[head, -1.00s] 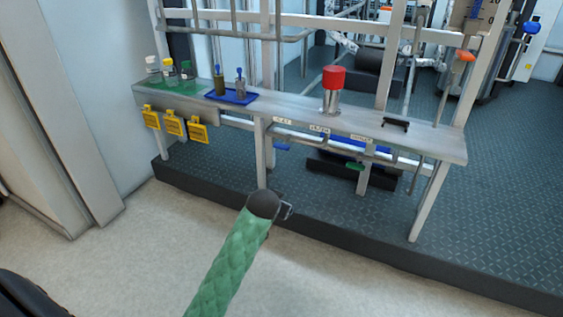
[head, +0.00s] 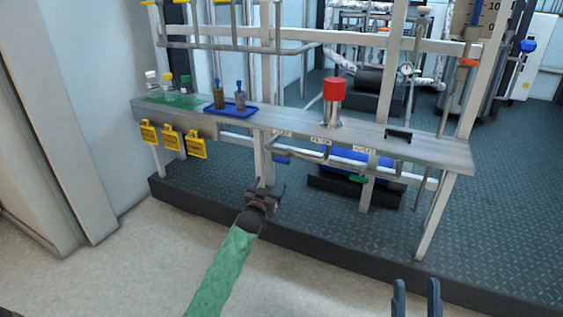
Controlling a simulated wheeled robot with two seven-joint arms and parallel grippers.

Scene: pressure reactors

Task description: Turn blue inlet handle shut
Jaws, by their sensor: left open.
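The blue inlet handle (head: 281,160) is a small blue lever under the front edge of the metal bench, below the leftmost white label. My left gripper (head: 267,186), on the green-sleeved arm, shows just below the handle in the picture, in front of the bench's middle leg. It is open and appears empty, apart from the handle. My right gripper (head: 416,292) shows only as two dark blue fingers at the bottom edge. They stand apart with nothing between them.
The bench (head: 400,146) carries a red-topped cylinder (head: 334,95), a blue tray (head: 232,113) and several small bottles. A green handle (head: 358,179) hangs further right beneath it. Yellow tags (head: 171,139) hang at the left. A dark plinth edge (head: 330,251) runs in front.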

